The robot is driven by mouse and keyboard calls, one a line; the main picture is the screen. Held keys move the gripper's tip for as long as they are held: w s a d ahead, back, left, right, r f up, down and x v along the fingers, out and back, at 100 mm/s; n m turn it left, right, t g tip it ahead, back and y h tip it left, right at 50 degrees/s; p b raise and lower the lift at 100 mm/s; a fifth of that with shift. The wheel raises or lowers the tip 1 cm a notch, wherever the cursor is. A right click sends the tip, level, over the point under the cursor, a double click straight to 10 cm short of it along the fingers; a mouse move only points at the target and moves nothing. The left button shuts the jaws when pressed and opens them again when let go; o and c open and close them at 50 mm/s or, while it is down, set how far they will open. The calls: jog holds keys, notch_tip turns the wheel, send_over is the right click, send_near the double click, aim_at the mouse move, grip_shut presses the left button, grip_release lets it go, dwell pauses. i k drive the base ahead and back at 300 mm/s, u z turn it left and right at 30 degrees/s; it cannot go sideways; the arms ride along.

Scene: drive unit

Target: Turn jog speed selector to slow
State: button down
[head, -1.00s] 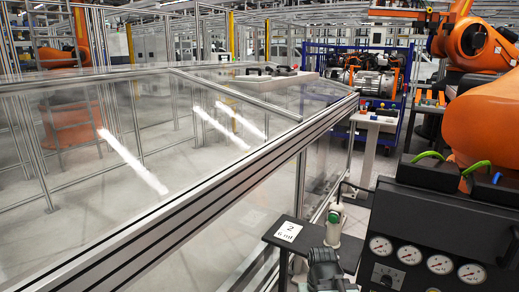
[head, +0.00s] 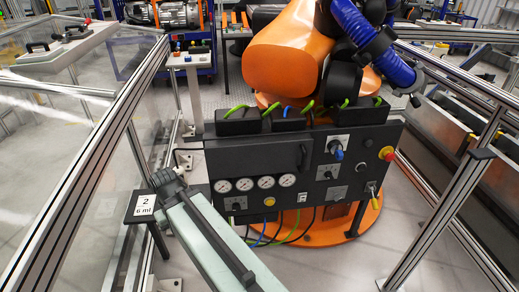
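A dark control panel (head: 285,160) stands in the middle, in front of the orange robot. It carries a blue-handled knob (head: 338,154) on a pale plate at upper right, a small dark knob (head: 332,175) below it, a dark knob (head: 336,193) lower down, and a dark knob (head: 236,206) at lower left. The labels are too small to read, so I cannot tell which is the jog speed selector or its setting. My pale arm reaches up from the bottom; its dark far end, apparently my gripper (head: 168,180), is left of the panel. Its fingers cannot be made out clearly.
A small black stand with a label plate (head: 145,205) is left of the panel. A clear-walled metal frame (head: 95,165) fills the left; a metal rail (head: 440,205) runs along the right. A red button (head: 387,154) sits at the panel's right edge. Floor shows before the panel.

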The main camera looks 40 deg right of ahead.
aim_at(336, 196)
jog(key=z, duration=2.05)
jog(key=k, duration=1)
jog(key=z, duration=0.7)
jog(key=i, duration=1.45)
jog(key=u, duration=1.85)
